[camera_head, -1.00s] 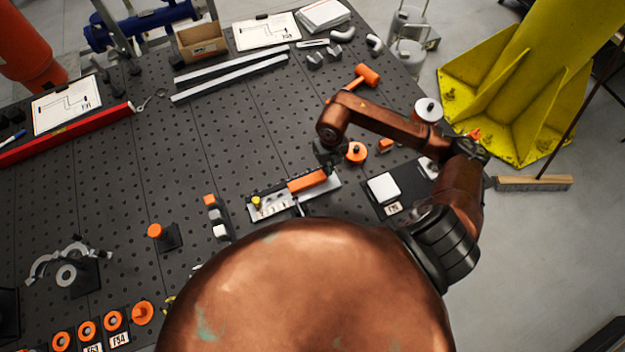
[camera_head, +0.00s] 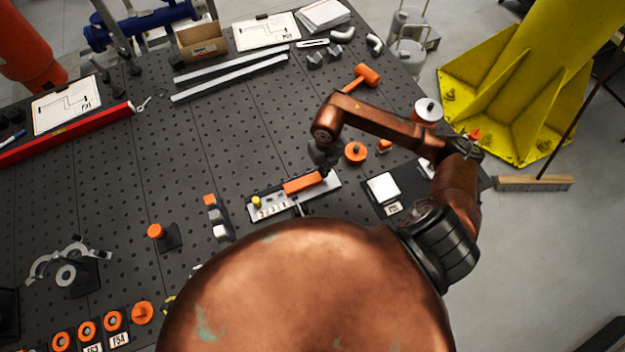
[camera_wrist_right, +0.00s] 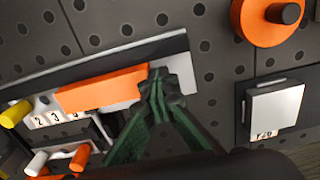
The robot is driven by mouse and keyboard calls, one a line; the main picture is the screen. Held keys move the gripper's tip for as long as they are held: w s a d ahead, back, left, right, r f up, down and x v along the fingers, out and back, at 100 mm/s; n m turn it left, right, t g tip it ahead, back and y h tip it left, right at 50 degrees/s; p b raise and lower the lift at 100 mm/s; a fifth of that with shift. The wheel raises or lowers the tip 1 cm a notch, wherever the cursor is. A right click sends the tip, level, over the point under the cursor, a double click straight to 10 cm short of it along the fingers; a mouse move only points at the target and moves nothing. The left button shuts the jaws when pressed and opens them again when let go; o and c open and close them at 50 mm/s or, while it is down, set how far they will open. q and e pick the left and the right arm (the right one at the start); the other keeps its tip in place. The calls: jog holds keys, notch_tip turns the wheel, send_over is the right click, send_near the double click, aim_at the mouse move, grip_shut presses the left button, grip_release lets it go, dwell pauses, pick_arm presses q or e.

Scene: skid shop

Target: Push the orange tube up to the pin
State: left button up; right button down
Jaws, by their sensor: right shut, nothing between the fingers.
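The orange tube (camera_head: 303,183) lies in a light metal channel (camera_head: 331,184) with number labels. It also shows in the right wrist view (camera_wrist_right: 103,90). The yellow pin (camera_head: 256,201) stands at the channel's left end, and it shows at the left edge of the wrist view (camera_wrist_right: 15,113). A stretch of labelled channel separates tube and pin. My right gripper (camera_head: 325,168) is shut and empty at the tube's right end; in the wrist view its fingertips (camera_wrist_right: 156,80) appear to touch that end. My left gripper is not in view.
An orange round part (camera_head: 355,152) and a dark plate with a white block (camera_head: 383,187) are right of the channel. Small orange and white pieces (camera_head: 210,200) stand left of it. The perforated table (camera_head: 150,190) has free room at left and behind.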

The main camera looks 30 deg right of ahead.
aim_at(304, 181)
jog(key=shift+w+a, duration=0.15)
jog(key=shift+a, duration=1.3)
jog(key=shift+w+a, duration=0.2)
jog(key=shift+a, duration=1.2)
jog(key=shift+w+a, duration=0.15)
jog(key=shift+a, duration=1.3)
dwell(0.6)
jog(key=shift+d, duration=0.2)
jog(key=shift+s+d+b, duration=0.1)
jog(key=shift+d+b, duration=0.2)
jog(key=shift+d, duration=0.15)
jog(key=shift+r+p, duration=2.15)
jog(key=shift+r, duration=1.4)
jog(key=shift+a+f, duration=0.1)
